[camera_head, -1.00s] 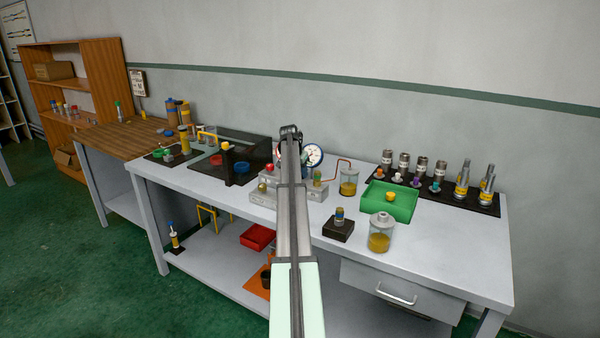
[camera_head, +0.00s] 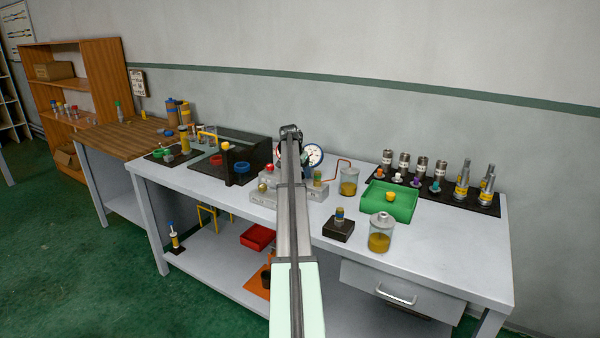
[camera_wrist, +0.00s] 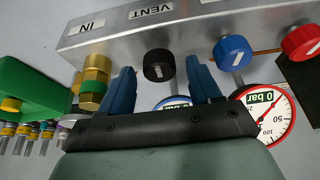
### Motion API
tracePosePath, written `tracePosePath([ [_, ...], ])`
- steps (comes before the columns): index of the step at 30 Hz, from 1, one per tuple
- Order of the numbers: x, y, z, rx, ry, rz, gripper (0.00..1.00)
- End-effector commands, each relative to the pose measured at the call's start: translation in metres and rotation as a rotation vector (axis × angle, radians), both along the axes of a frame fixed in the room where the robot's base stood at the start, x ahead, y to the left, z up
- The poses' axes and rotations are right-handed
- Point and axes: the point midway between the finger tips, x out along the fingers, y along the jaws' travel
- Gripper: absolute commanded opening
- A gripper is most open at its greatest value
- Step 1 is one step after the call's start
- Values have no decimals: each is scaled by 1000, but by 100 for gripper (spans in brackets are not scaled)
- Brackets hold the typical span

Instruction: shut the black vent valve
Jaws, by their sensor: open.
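A white mark shows on the knob. My gripper (camera_wrist: 161,76) is open, with one blue finger on each side of the knob. There is a gap on both sides, wider on the right, and I see no contact. In the head view my own arm hides the gripper and the black knob; part of the block (camera_head: 262,196) shows beside the arm.
A blue knob (camera_wrist: 232,51) and a red knob (camera_wrist: 301,42) sit right of the right finger. A gauge (camera_wrist: 264,114) reads "0 bar". A brass fitting (camera_wrist: 94,78) stands close left of the left finger. A green tray (camera_head: 402,206) lies right of the block.

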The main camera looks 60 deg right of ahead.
Motion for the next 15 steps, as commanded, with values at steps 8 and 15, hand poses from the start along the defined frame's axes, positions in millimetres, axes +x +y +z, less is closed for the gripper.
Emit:
tracePosePath([
  [8, 0, 13, 29, -1, -1, 0, 63],
  [15, 1, 31, 74, -2, -1, 0, 63],
])
